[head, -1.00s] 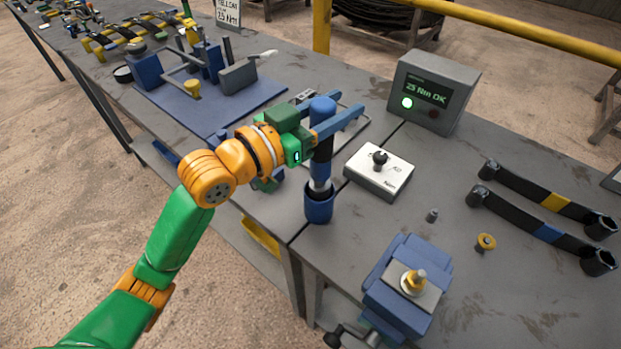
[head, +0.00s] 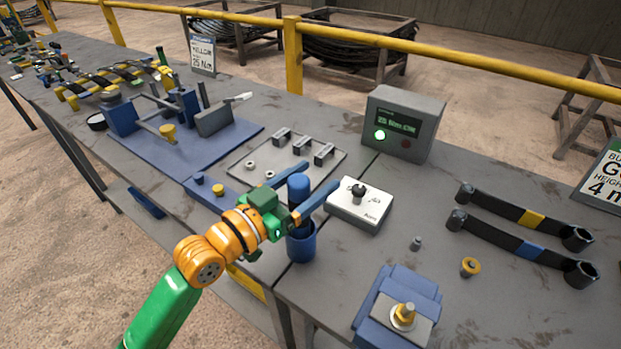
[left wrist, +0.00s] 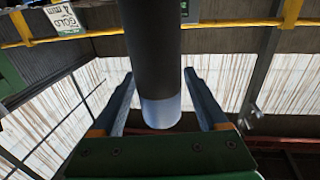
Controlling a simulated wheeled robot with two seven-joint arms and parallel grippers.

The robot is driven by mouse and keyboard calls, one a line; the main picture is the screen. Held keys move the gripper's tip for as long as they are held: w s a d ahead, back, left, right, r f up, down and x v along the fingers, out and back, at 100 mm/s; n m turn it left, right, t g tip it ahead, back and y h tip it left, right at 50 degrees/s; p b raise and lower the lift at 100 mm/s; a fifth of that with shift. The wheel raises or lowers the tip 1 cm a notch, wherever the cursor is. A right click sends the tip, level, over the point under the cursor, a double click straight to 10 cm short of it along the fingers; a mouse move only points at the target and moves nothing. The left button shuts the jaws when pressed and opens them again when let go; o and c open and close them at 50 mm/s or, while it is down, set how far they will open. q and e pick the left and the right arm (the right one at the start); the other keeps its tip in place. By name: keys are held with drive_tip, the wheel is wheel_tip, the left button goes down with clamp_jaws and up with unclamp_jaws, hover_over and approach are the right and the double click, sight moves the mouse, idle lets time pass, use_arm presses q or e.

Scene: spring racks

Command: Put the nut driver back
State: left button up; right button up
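The nut driver (head: 299,189), with a blue cap and a dark and blue handle, stands upright in the blue cup-shaped holder (head: 301,246) at the bench's front edge. Its lower end is hidden inside the holder. My left gripper (head: 312,187) is at the handle, with one blue finger on each side. The left wrist view shows the handle (left wrist: 152,60) between the two spread fingers (left wrist: 160,85), with gaps beside it, so the gripper looks open around it. My right gripper is not in view.
A white control box (head: 358,207) stands close right of the holder, with a grey display box (head: 404,124) behind it. A blue vise-like fixture (head: 397,312) is at front right. Two dark leaf bars (head: 525,218) lie further right. A grey tray (head: 243,166) lies behind the gripper.

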use_arm(q)
drive_tip(key=shift+s+a+r, duration=0.1)
drive_tip(key=shift+a, duration=0.05)
drive_tip(key=b+v, duration=0.2)
drive_tip(key=v, duration=0.9)
drive_tip(key=shift+s+a+b, duration=0.15)
drive_tip(key=shift+s+b, duration=0.1)
drive_tip(key=shift+b, duration=0.15)
drive_tip(key=shift+r, duration=0.1)
